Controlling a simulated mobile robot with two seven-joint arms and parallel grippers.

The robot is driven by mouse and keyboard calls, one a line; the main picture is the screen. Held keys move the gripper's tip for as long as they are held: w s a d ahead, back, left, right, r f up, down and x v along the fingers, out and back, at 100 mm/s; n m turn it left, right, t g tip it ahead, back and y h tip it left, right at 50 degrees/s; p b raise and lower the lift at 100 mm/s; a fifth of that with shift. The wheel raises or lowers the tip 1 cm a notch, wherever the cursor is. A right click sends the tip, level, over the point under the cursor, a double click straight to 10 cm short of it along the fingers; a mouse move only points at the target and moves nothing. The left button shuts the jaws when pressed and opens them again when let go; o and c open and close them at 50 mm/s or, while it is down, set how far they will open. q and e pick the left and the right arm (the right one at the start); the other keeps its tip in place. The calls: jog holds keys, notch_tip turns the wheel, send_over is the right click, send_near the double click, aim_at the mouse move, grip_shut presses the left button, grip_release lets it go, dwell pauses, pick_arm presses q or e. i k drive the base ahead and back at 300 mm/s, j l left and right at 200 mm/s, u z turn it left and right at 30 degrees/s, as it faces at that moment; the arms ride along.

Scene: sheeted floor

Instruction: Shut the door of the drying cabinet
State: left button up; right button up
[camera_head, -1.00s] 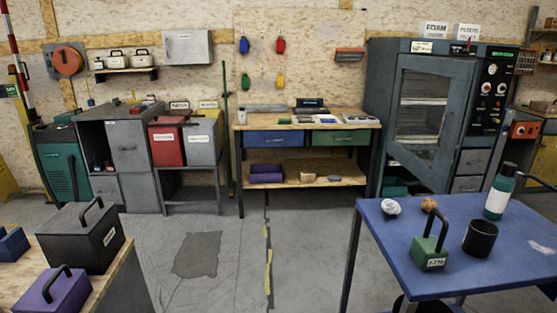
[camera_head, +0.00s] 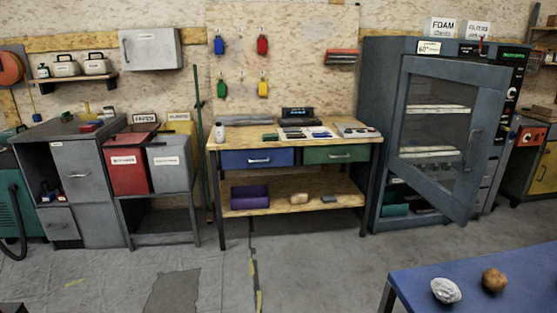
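The drying cabinet (camera_head: 383,140) is a tall grey-blue metal unit against the back wall, right of the workbench. Its door (camera_head: 401,172), a grey frame around a glass window, stands open and swung out toward me. A vertical handle (camera_head: 470,150) is on the door's right side. Lit shelves show through the glass, and dark items show below the door at the cabinet's bottom. The control panel at the right is partly hidden behind the door. Neither of my grippers is in view.
A blue table (camera_head: 420,290) with a crumpled white ball (camera_head: 446,290) and a brown lump (camera_head: 494,280) stands at the lower right, before the cabinet. The wooden workbench (camera_head: 226,142) stands left of the cabinet. The grey floor (camera_head: 320,262) between is clear.

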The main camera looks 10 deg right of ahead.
aim_at(493, 81)
jog(key=i+z, duration=0.1)
jog(key=i, duration=1.05)
jog(key=i+j+z, duration=0.1)
jog(key=i+z, duration=0.2)
jog(key=i+j+z, duration=0.2)
jog(key=i+z, duration=0.15)
jog(key=i, duration=0.15)
jog(key=i+j+z, duration=0.1)
jog(key=i+z, duration=0.15)
jog(key=z, duration=0.2)
jog(key=i+j+z, duration=0.2)
jog(key=z, duration=0.2)
jog(key=i+j+z, duration=0.15)
jog(key=i+z, duration=0.3)
